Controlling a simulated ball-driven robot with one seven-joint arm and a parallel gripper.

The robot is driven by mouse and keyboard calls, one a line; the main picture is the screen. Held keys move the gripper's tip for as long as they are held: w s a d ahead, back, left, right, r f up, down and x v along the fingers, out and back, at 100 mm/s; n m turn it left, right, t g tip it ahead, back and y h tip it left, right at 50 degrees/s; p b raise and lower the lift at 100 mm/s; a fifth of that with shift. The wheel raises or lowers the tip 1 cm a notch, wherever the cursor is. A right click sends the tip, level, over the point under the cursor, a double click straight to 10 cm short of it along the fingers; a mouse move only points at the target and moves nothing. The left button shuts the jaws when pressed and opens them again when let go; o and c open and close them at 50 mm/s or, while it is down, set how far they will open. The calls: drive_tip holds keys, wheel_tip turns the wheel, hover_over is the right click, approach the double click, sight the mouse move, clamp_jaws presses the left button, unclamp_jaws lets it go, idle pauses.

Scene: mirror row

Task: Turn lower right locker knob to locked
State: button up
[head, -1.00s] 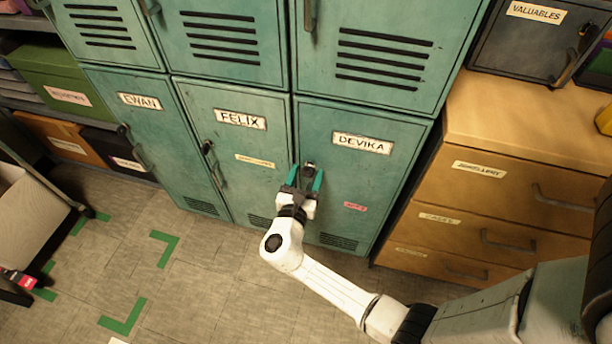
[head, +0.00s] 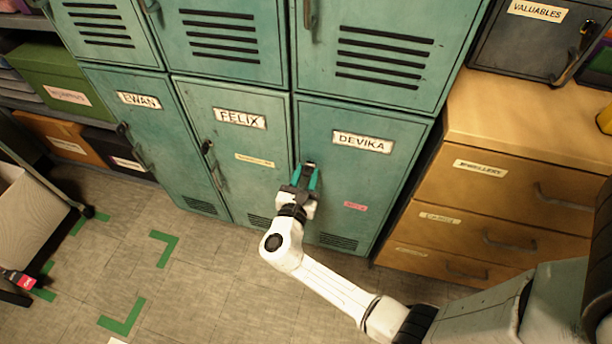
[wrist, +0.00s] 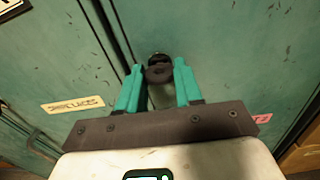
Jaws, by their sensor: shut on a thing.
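The lower right locker (head: 362,180) is teal, shut, and carries the label DEVIKA (head: 362,142). Its dark knob (wrist: 159,69) is near the door's left edge in the wrist view. My gripper (head: 307,178) is at that knob in the head view, and its two teal fingers (wrist: 159,82) are closed on the knob from both sides in the wrist view. The fingers and palm hide part of the knob and what lies below it. I cannot tell from these frames whether the knob is at locked.
The FELIX locker (head: 236,150) and EWAN locker (head: 150,140) stand to the left, with dark handles. A wooden drawer cabinet (head: 520,120) stands close on the right. The floor in front has green corner marks (head: 165,248) and is mostly clear.

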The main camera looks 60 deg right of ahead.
drive_tip(key=m+b, duration=0.2)
drive_tip(key=m, duration=0.1)
drive_tip(key=m+b, duration=0.1)
drive_tip(key=m, duration=0.1)
drive_tip(key=shift+f, duration=0.25)
drive_tip(key=m+b, duration=0.8)
drive_tip(key=shift+m, duration=0.4)
drive_tip(key=shift+r+m+b, duration=0.15)
drive_tip(key=shift+m+b, duration=1.35)
drive_tip(key=shift+m, duration=0.3)
drive_tip(key=o, duration=1)
drive_tip(key=shift+o, duration=0.2)
drive_tip(key=shift+r, duration=0.1)
drive_tip(key=shift+a, duration=0.1)
drive_tip(key=p+v, duration=0.1)
drive_tip(key=v, duration=0.9)
drive_tip(key=shift+a, duration=0.3)
